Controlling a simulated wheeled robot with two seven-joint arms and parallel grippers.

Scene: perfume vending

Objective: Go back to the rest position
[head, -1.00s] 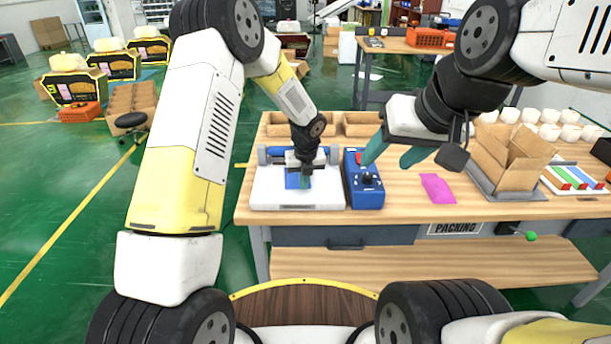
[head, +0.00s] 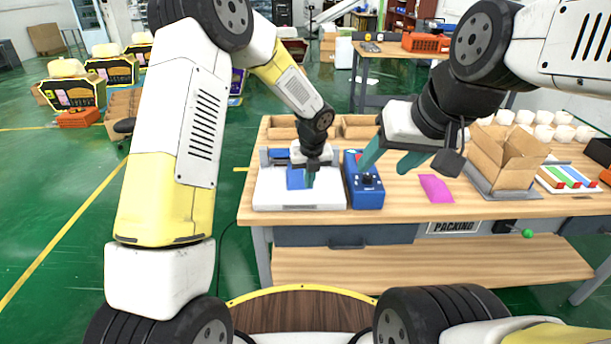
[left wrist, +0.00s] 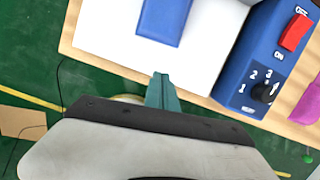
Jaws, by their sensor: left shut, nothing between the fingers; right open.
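My left gripper (head: 310,180) is shut and empty, above the white plate (head: 275,197) of a machine on the packing table. In the left wrist view its teal fingertips (left wrist: 162,90) are together, over the near edge of the white plate (left wrist: 110,35). A blue block (head: 295,178) lies on the plate beside the fingers; it also shows in the left wrist view (left wrist: 165,18). My right gripper (head: 390,160) is open and empty, its teal fingers apart above the table, right of and partly over the blue control box (head: 366,193).
The blue control box has a red switch (left wrist: 296,32) and a black dial (left wrist: 263,92).

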